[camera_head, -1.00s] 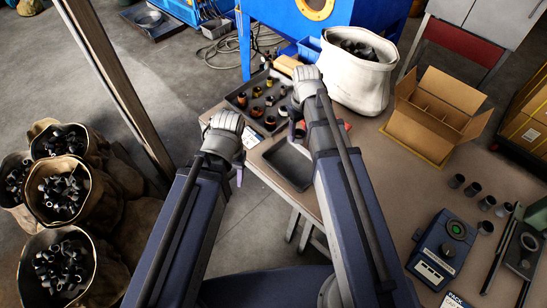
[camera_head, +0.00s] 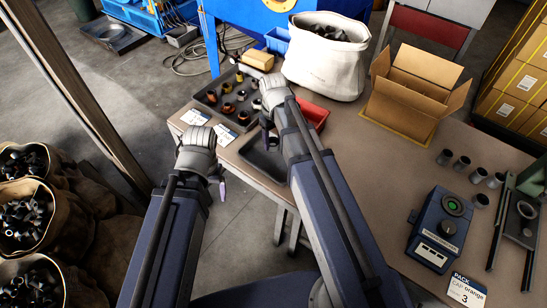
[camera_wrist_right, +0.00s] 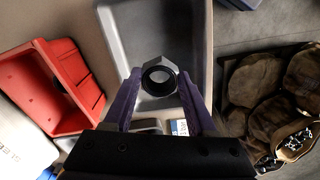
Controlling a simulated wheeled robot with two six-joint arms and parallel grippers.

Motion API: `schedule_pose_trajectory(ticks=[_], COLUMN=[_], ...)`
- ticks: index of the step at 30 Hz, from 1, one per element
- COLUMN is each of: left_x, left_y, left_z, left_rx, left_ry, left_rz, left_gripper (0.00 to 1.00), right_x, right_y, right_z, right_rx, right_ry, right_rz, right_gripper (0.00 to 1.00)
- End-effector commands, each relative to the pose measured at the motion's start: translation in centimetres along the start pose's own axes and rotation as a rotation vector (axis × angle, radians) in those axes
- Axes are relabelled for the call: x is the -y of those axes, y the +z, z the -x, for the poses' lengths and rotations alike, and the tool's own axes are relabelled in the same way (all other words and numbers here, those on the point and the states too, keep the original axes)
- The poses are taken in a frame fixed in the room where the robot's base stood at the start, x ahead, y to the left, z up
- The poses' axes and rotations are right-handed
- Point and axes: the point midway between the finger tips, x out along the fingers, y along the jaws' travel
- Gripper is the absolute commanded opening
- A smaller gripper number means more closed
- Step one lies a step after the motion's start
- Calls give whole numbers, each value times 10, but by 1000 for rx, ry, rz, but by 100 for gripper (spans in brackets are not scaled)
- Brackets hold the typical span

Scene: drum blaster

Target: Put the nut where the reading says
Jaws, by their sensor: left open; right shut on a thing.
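A grey nut (camera_wrist_right: 160,77) with a hexagonal rim and a round dark opening is between the purple fingers of my right gripper (camera_wrist_right: 160,98) in the right wrist view. The fingers are shut on it. It is above the empty grey tray (camera_wrist_right: 118,35), apparently apart from its floor. In the head view my right gripper (camera_head: 268,122) is over that tray (camera_head: 258,160) and hides part of it. My left gripper (camera_head: 219,182) is open and empty, left of the table edge. A blue gauge (camera_head: 438,230) with a green round dial stands at the right; its reading is too small to tell.
A card (camera_head: 466,290) reads "PACK", "CAP orange" and "3". A dark tray (camera_head: 208,98) holds several coloured fittings. Near it are a red bin (camera_head: 314,113), a white sack (camera_head: 326,70) and an open carton (camera_head: 412,95). Several grey cylinders (camera_head: 462,163) stand at right.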

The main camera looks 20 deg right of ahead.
Motion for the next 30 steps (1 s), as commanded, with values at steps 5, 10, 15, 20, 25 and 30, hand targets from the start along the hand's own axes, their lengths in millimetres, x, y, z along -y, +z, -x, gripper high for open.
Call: schedule_pose_trajectory(ticks=[5, 10, 15, 20, 25, 30], left_x=[-3, -3, -4, -6, -6, -6], left_y=[-2, -2, -2, -4, -4, -4], left_z=[-29, -28, -40, -61, -66, -64], left_rx=[0, 0, 0, 0, 0, 0], left_ry=[0, 0, 0, 0, 0, 0], left_rz=[0, 0, 0, 0, 0, 0], left_gripper=[86, 86, 86, 86, 86, 86], right_x=[0, 0, 0, 0, 0, 0], right_y=[0, 0, 0, 0, 0, 0], right_z=[-29, -28, -41, -61, -66, -64], right_rx=[0, 0, 0, 0, 0, 0], right_ry=[0, 0, 0, 0, 0, 0], right_rz=[0, 0, 0, 0, 0, 0], right_gripper=[0, 0, 0, 0, 0, 0])
